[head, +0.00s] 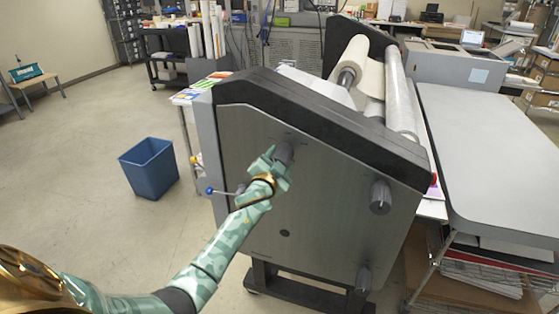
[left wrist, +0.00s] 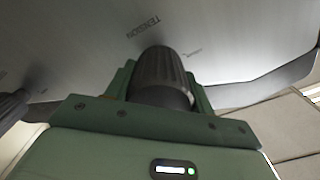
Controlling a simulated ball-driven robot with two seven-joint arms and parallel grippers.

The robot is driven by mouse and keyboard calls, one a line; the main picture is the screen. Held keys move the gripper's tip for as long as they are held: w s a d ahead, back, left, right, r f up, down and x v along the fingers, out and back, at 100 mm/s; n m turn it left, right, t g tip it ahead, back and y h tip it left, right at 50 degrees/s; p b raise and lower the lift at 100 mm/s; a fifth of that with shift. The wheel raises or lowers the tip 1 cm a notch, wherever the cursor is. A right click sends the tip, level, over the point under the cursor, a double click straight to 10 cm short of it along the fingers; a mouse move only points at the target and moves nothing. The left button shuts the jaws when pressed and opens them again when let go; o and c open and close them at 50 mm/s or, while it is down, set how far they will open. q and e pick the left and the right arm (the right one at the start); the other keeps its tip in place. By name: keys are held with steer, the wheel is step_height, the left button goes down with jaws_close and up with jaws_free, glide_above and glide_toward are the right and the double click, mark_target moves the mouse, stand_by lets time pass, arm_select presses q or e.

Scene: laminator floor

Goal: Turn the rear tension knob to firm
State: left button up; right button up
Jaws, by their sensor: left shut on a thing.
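The laminator (head: 320,215) stands with its grey side panel facing me. A dark ribbed tension knob (head: 284,152) sticks out high on the panel, toward its left part. My left gripper (head: 277,165) is shut around this knob. In the left wrist view the knob (left wrist: 162,75) sits between the two green fingers of the gripper (left wrist: 160,92), with the word TENSION printed on the panel beside it. Smaller print by the knob is too blurred to read, so its setting cannot be told. My right gripper does not show.
Other knobs sit at the panel's right (head: 380,197) and lower right (head: 364,278). A blue-tipped lever (head: 210,190) sticks out left, close to my forearm. A blue bin (head: 150,168) stands on open floor at left. A grey table (head: 490,140) is at right.

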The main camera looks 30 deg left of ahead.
arm_select(q)
steer(key=shift+m, duration=1.6)
steer(key=shift+f, duration=0.1)
steer(key=o, duration=1)
steer(key=shift+c, duration=0.2)
steer(key=shift+s, duration=0.15)
steer(key=shift+s+d, duration=0.1)
steer(key=shift+s, duration=0.25)
steer(key=v, duration=1.5)
steer(key=shift+s, duration=0.2)
steer(key=shift+d, duration=0.15)
